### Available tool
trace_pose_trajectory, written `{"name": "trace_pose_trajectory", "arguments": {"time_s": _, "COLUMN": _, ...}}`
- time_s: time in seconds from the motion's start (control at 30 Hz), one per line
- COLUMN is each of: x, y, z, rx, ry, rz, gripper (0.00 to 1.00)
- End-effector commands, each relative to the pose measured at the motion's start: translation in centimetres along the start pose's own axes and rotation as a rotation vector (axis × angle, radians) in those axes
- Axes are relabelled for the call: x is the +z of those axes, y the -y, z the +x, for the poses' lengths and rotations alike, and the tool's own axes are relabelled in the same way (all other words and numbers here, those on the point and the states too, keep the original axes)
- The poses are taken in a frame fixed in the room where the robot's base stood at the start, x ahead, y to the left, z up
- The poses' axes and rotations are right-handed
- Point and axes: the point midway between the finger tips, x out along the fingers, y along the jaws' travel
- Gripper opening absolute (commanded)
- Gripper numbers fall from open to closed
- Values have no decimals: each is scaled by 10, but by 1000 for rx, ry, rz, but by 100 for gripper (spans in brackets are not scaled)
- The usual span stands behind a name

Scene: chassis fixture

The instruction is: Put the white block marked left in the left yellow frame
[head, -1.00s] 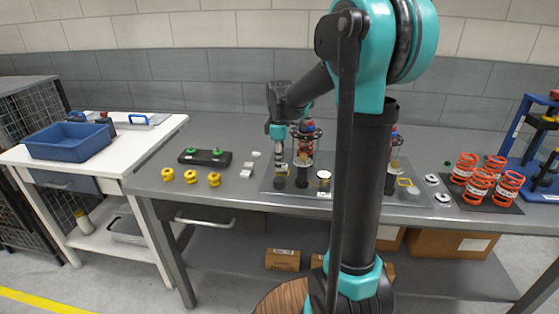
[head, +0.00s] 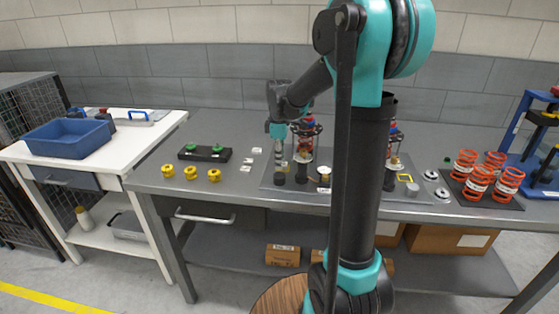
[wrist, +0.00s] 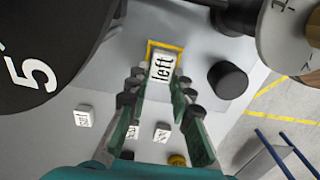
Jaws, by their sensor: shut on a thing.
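The white block marked "left" (wrist: 162,68) is between my fingertips in the wrist view, its label facing the camera. My gripper (wrist: 160,84) is shut on it. The left yellow frame (wrist: 166,42) shows around the block's far end and sides; the block overlaps its opening. I cannot tell whether the block touches the plate inside it or hangs just above. In the head view my gripper (head: 279,160) points down at the left part of the grey plate, and the block and this frame are too small to make out clearly.
Several other white blocks (wrist: 84,115) lie nearby. A black cylinder (wrist: 227,80) stands close right of the frame. A column assembly (head: 305,145) stands just right of my gripper in the head view. Another yellow frame (head: 405,178) lies farther right. Yellow knobs (head: 191,172) sit at left.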

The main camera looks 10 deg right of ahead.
Motion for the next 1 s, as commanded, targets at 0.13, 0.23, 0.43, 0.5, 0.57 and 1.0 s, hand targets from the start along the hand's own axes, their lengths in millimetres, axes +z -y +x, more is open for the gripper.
{"name": "trace_pose_trajectory", "arguments": {"time_s": 0.13, "x": 0, "y": 0, "z": 0, "rx": 0, "ry": 0, "rz": 0, "gripper": 2}}
{"name": "trace_pose_trajectory", "arguments": {"time_s": 0.23, "x": 0, "y": 0, "z": 0, "rx": 0, "ry": 0, "rz": 0, "gripper": 2}}
{"name": "trace_pose_trajectory", "arguments": {"time_s": 0.43, "x": 0, "y": 0, "z": 1, "rx": 0, "ry": 0, "rz": 0, "gripper": 2}}
{"name": "trace_pose_trajectory", "arguments": {"time_s": 0.5, "x": 0, "y": 0, "z": 1, "rx": 0, "ry": 0, "rz": 0, "gripper": 2}}
{"name": "trace_pose_trajectory", "arguments": {"time_s": 0.57, "x": 0, "y": 0, "z": 2, "rx": 0, "ry": 0, "rz": 0, "gripper": 2}}
{"name": "trace_pose_trajectory", "arguments": {"time_s": 1.0, "x": 0, "y": 0, "z": 3, "rx": 0, "ry": 0, "rz": 0, "gripper": 46}}
